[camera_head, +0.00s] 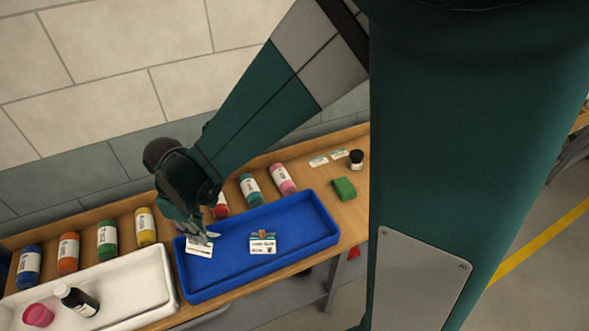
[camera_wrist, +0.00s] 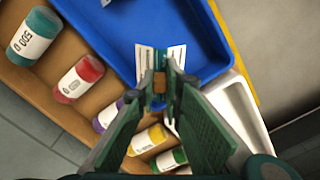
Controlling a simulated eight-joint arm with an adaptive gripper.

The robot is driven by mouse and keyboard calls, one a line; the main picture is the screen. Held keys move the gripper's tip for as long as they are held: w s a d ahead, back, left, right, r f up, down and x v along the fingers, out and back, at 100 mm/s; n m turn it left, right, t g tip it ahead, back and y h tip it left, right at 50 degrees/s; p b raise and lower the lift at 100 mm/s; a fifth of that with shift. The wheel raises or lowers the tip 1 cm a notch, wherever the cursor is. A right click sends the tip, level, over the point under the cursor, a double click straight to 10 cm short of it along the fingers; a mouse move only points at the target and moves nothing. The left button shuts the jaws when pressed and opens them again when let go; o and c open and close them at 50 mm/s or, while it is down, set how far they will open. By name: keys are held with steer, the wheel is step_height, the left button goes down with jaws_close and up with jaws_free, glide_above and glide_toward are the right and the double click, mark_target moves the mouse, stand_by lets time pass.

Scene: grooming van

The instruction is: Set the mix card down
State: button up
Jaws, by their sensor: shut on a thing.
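My gripper (camera_head: 208,236) is shut on a white printed card (camera_head: 199,248), taken as the mix card, over the left end of the blue tray (camera_head: 325,242). In the wrist view the fingertips (camera_wrist: 160,82) pinch a small brown and teal piece at the card, and white printed parts of the card (camera_wrist: 176,56) show on both sides of it. I cannot tell whether the card touches the tray floor. A second white card (camera_head: 263,246) with an orange and teal piece at its top lies in the middle of the tray.
A white tray (camera_head: 172,272) stands left of the blue one, holding a dark bottle (camera_head: 75,300) and a pink cup (camera_head: 38,315). Several coloured bottles lie along the back of the wooden shelf. A green block (camera_head: 344,189) and dark jar (camera_head: 356,159) are at right. The blue tray's right end is clear.

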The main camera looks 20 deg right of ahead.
steer(key=w+d+m, duration=0.2)
steer(key=w+d, duration=0.2)
steer(key=d, duration=0.9)
steer(key=w+d+m, duration=0.2)
steer(key=w+d, duration=0.3)
steer(key=d, duration=0.8)
steer(key=w+d+m, duration=0.1)
steer(key=w+d, duration=0.3)
steer(key=d, duration=0.9)
steer(key=s+d+m, duration=0.1)
steer(key=s+d, duration=0.4)
steer(key=d, duration=0.8)
steer(key=s+d+m, duration=0.2)
steer(key=s+d, duration=0.2)
steer(key=d, duration=1)
steer(key=s+d+m, duration=0.2)
steer(key=s+d, duration=0.3)
steer(key=d, duration=0.8)
steer(key=shift+s+d+f+p, duration=0.25)
steer(key=shift+s+p, duration=0.05)
steer(key=shift+s, duration=0.05)
steer(key=shift+f, duration=0.15)
steer(key=shift+f, duration=2.8)
